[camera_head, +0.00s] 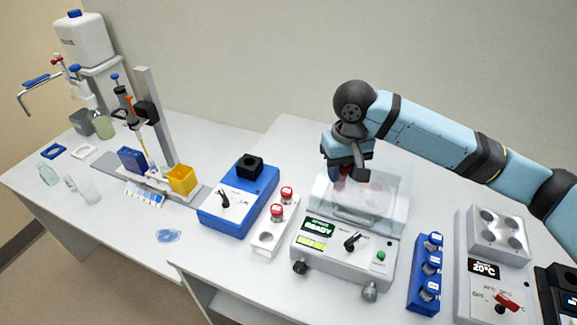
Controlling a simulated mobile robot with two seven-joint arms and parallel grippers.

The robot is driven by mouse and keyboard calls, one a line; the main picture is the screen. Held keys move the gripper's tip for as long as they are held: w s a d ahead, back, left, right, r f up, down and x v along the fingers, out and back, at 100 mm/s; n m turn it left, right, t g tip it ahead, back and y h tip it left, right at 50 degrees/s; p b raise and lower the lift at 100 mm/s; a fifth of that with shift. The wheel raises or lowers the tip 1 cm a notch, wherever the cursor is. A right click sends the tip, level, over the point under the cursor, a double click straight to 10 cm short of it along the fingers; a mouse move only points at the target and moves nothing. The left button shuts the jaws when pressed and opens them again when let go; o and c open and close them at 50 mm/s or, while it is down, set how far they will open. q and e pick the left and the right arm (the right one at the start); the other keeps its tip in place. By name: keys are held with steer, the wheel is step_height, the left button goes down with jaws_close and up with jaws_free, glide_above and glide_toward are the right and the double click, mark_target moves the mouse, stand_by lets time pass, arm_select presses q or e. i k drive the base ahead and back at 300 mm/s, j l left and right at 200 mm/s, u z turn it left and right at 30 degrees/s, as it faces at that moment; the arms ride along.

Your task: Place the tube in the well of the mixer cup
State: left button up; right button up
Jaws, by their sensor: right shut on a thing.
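My right gripper (349,173) reaches down inside the clear draft shield of the balance (345,250). It is shut on a tube with a red cap (344,171); the fingers and the shield hide most of the tube. I cannot tell whether the tube touches the balance pan. The blue mixer (238,198) stands to the left, with the black mixer cup (250,166) on its back part. The cup's well is too small to make out. My left gripper is not in view.
Two red-capped tubes (277,211) stand in a white rack (268,234) between mixer and balance. A blue rack (427,275) with several capped vials and a 20°C block (491,265) stand right. A pipette stand with a yellow box (182,181) is left.

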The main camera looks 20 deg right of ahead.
mark_target(251, 171)
steer(key=i+j+z, duration=0.15)
steer(key=j+z, duration=0.45)
steer(key=j, duration=0.2)
steer(key=i+j, duration=0.1)
steer(key=j, duration=0.5)
steer(key=i+j+z, duration=0.1)
steer(key=j, duration=0.5)
